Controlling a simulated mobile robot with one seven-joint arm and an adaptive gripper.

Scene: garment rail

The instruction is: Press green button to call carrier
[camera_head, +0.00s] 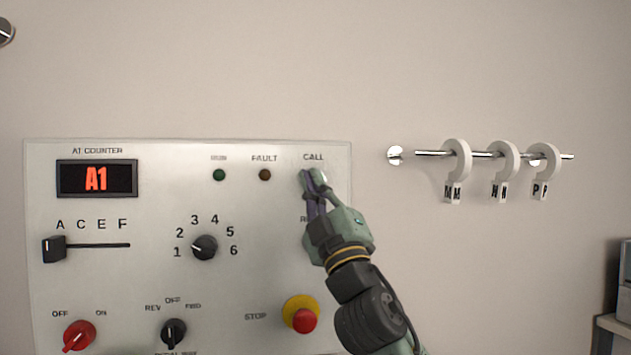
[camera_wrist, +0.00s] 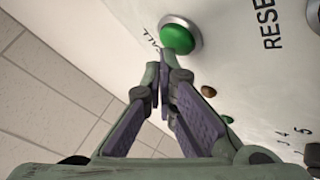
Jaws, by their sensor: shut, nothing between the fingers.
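The green button (camera_wrist: 178,38), labelled CALL, is a domed cap in a metal ring on the panel, seen in the wrist view. My gripper (camera_wrist: 163,72) is shut and empty, its fingertips just below the button in that view. I cannot tell whether they touch it. In the head view my gripper (camera_head: 313,178) is under the word CALL and hides the button. The control panel (camera_head: 120,285) is a pale plate on the wall.
The panel also has a slider (camera_head: 54,248), a numbered knob (camera_head: 205,247), a red OFF/ON switch (camera_head: 79,335), a REV/OFF/FWD knob (camera_head: 173,332) and a red stop button (camera_head: 304,320). A wall rail (camera_head: 480,154) at right holds white hooks lettered M, N and P.

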